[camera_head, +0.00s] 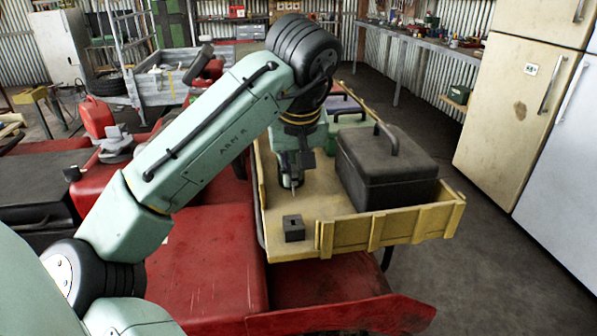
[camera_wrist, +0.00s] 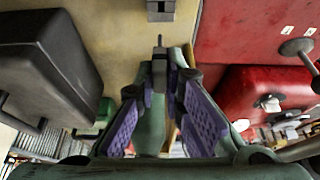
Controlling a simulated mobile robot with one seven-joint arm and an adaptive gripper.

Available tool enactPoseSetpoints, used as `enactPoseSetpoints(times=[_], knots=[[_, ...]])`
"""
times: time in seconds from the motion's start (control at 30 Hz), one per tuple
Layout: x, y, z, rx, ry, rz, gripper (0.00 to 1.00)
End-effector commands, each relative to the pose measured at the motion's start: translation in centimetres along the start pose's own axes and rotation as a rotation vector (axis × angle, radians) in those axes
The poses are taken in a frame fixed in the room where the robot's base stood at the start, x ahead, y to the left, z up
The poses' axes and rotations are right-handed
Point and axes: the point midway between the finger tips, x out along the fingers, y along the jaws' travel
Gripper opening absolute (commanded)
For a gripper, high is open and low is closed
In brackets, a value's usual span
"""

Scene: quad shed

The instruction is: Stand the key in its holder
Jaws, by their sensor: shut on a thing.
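My gripper (camera_head: 292,172) hangs over the yellow trailer bed. It is shut on the key (camera_wrist: 159,66), a small grey piece whose thin end sticks out beyond the fingertips (camera_wrist: 160,88) in the wrist view. In the head view the key (camera_head: 294,191) shows as a small thin tip below my gripper. The holder (camera_head: 293,228) is a small dark grey block with a slot in its top, standing on the trailer bed nearer the camera. It also shows at the top edge of the wrist view (camera_wrist: 160,9). The key is apart from the holder.
A large dark box with a handle (camera_head: 387,170) stands on the trailer bed, right of my gripper. The yellow trailer wall (camera_head: 385,228) runs close to the holder's right. A red vehicle body (camera_head: 210,260) lies left. Bare bed surrounds the holder's left and far sides.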

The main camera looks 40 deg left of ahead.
Motion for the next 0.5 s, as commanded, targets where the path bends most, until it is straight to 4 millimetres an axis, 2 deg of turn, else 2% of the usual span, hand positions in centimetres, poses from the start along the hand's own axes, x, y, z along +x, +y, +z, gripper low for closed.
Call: enactPoseSetpoints(times=[0.27, 0.5], knots=[[1.3, -0.1, 0.5, -0.001, 0.000, -0.001, 0.00], [3.5, -0.1, 1.4, 0.000, 0.000, -0.001, 0.00]])
